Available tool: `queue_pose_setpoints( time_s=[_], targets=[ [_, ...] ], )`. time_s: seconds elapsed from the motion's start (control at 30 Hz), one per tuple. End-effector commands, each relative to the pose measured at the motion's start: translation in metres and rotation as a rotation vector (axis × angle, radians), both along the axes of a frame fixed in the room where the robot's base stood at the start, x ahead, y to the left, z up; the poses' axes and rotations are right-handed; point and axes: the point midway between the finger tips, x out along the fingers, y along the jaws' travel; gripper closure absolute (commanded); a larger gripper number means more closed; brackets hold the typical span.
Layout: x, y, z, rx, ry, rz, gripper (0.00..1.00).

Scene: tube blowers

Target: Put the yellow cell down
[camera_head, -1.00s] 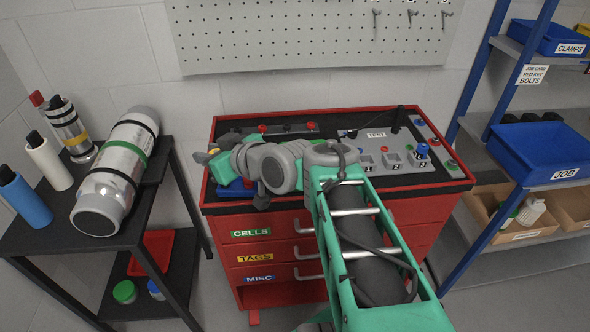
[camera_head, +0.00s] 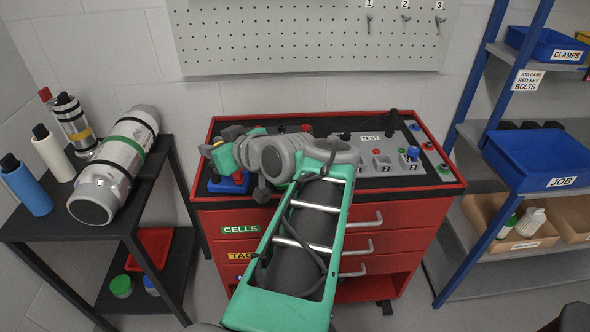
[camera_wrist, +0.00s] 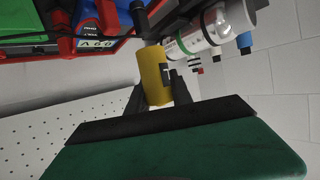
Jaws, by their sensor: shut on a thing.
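The yellow cell (camera_wrist: 153,75) is a short yellow cylinder with a dark clip-like part on its side and a grey end. In the wrist view it sits between the two dark fingers of my gripper (camera_wrist: 157,92), which is shut on it. In the head view my gripper (camera_head: 210,150) is over the left end of the red workbench (camera_head: 330,194), and the cell is mostly hidden there.
A black side table (camera_head: 95,223) on the left carries a large silver tube (camera_head: 117,165) and several bottles. A test panel (camera_head: 385,160) with buttons is on the bench's right half. A blue-framed shelf with a blue JOB bin (camera_head: 535,160) stands at right.

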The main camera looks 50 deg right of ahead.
Motion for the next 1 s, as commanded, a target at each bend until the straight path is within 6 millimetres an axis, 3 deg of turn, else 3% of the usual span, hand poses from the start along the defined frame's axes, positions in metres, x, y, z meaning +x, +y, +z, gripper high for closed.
queue_pose_setpoints(
  time_s=[0.03,0.1,0.2,0.3,0.4,0.57,0.77,1.0],
  targets=[
    [-0.021,-0.03,0.0,-0.002,-0.001,-0.072,1.0],
    [-0.051,-0.061,0.002,-0.005,-0.001,-0.153,1.0],
    [-0.09,-0.093,0.004,-0.008,0.002,-0.247,1.0],
    [-0.118,-0.11,0.006,-0.01,0.003,-0.308,1.0],
    [-0.131,-0.118,0.006,-0.011,0.004,-0.337,1.0],
    [-0.114,-0.136,-0.006,-0.008,0.004,-0.333,1.0],
    [-0.075,-0.18,-0.031,-0.007,0.005,-0.333,1.0],
    [-0.047,-0.213,-0.079,-0.01,0.004,-0.339,1.0]
  ],
)
